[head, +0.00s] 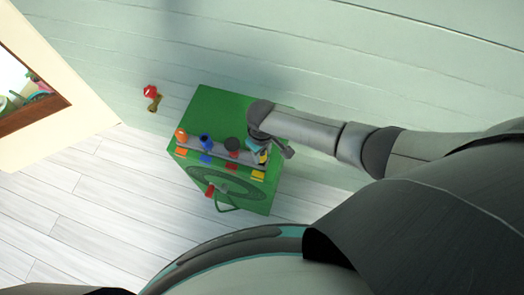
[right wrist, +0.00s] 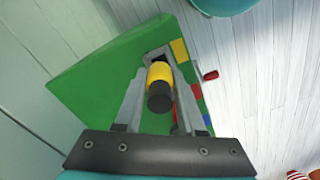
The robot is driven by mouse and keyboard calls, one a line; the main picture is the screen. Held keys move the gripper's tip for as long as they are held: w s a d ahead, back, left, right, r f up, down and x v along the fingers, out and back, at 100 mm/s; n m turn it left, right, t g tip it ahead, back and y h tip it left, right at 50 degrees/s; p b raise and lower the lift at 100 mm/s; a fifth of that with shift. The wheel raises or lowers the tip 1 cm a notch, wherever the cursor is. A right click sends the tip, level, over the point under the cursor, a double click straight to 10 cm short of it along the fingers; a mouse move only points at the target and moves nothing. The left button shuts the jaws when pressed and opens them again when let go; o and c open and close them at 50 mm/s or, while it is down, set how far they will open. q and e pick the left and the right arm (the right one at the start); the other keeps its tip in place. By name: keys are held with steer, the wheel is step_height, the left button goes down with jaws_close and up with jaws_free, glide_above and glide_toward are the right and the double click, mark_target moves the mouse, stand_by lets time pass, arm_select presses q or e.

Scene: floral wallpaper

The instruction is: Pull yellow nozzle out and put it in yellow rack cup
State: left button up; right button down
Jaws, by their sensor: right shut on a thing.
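My right gripper (head: 263,152) is at the right end of the grey rack strip on the green box. In the right wrist view its fingers (right wrist: 158,68) are shut on the yellow nozzle (right wrist: 160,73), which has a black end (right wrist: 160,98) facing the camera. In the head view only a bit of yellow (head: 263,157) shows by the fingers. A dark opening lies just beyond the nozzle; I cannot tell whether the nozzle is still seated. A yellow square piece (head: 258,175) sits on the box near the gripper; it also shows in the right wrist view (right wrist: 179,50). My left gripper is not in view.
The green box (head: 215,103) stands against the pale plank wall. Orange (head: 181,134), blue (head: 206,141) and dark (head: 232,144) nozzles line the strip to the left. A red-and-gold fixture (head: 152,98) is on the wall. Light floor (head: 80,205) is clear at left.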

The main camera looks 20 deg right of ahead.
steer(key=shift+f+b, duration=0.75)
steer(key=shift+f, duration=0.45)
steer(key=shift+c, duration=2.1)
jaws_free()
steer(key=shift+r, duration=0.15)
step_height(320, 180, up, 15)
steer(key=p, duration=0.4)
